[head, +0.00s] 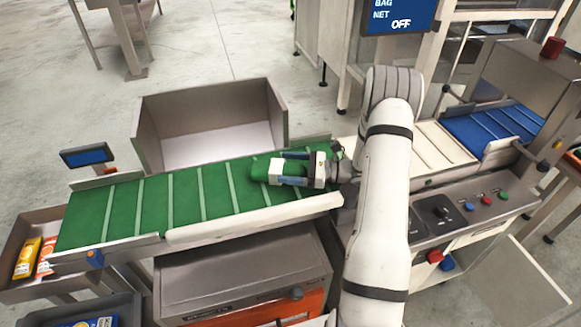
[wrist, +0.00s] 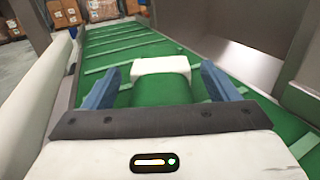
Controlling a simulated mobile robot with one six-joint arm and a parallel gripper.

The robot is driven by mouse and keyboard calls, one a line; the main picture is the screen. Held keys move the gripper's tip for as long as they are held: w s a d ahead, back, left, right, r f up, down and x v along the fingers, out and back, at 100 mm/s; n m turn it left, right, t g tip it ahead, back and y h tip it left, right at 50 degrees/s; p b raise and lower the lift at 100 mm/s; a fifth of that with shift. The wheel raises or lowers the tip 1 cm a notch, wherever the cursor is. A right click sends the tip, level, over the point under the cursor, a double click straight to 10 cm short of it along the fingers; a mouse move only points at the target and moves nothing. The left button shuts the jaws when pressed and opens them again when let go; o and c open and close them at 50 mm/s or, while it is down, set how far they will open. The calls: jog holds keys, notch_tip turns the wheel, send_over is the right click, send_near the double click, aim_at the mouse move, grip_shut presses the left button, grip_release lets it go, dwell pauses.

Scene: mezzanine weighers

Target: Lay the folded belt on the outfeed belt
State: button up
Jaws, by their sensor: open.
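The folded belt is a green bundle with a white band (wrist: 160,67) across it. In the head view the folded belt (head: 260,170) lies near the right end of the green, pale-slatted outfeed belt (head: 150,207). It appears to rest on the surface, though its underside is hidden. My gripper (head: 284,168) reaches in from the right, with one blue finger on each side of the bundle. In the wrist view my gripper (wrist: 160,74) is open, with a gap visible between each finger and the folded belt.
A grey open bin (head: 210,130) stands behind the outfeed belt. A tray with orange and yellow packets (head: 27,258) sits at its left end. A control panel with buttons (head: 470,207) and a blue belt (head: 490,130) are at right. The outfeed belt's left part is clear.

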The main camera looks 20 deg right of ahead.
jog(key=shift+r, duration=0.2)
jog(key=v, duration=1.2)
jog(key=shift+f+b, duration=0.1)
jog(key=shift+b, duration=0.3)
